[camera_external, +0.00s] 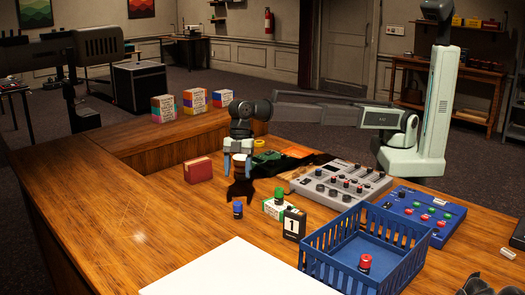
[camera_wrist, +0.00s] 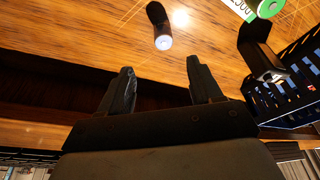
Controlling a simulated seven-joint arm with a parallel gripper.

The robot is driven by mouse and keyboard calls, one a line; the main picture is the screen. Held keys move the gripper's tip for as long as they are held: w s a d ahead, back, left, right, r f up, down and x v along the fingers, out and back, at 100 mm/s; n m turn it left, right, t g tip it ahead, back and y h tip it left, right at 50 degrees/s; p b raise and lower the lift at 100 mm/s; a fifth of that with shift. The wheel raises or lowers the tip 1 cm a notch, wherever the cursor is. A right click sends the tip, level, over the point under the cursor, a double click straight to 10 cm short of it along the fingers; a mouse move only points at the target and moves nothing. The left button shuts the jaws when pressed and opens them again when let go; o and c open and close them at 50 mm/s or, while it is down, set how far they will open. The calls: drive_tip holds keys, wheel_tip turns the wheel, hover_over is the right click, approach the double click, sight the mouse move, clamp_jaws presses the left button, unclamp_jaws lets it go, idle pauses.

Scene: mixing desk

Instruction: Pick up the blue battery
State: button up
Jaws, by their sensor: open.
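The blue battery (camera_external: 238,211) stands upright on the wooden desk, a small dark cylinder with blue on it. My gripper (camera_external: 240,195) is above and just behind it, pointing down, with its black fingers apart. In the wrist view a dark cylinder with a pale end (camera_wrist: 158,25), which looks like the same battery, lies ahead of my open gripper (camera_wrist: 160,66), roughly in line with the gap. Nothing is between the fingers.
A green-topped item (camera_external: 279,194) by a white-green box, a black "1" card (camera_external: 294,224) and a blue basket (camera_external: 334,243) holding a red-topped item (camera_external: 365,262) are to the right. A red box (camera_external: 198,170) stands left. The desk's left side is clear.

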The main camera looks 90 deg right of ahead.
sight(238, 203)
drive_tip(key=x, duration=1.4)
drive_tip(key=shift+s, duration=0.25)
drive_tip(key=shift+c, duration=0.2)
drive_tip(key=c, duration=1.1)
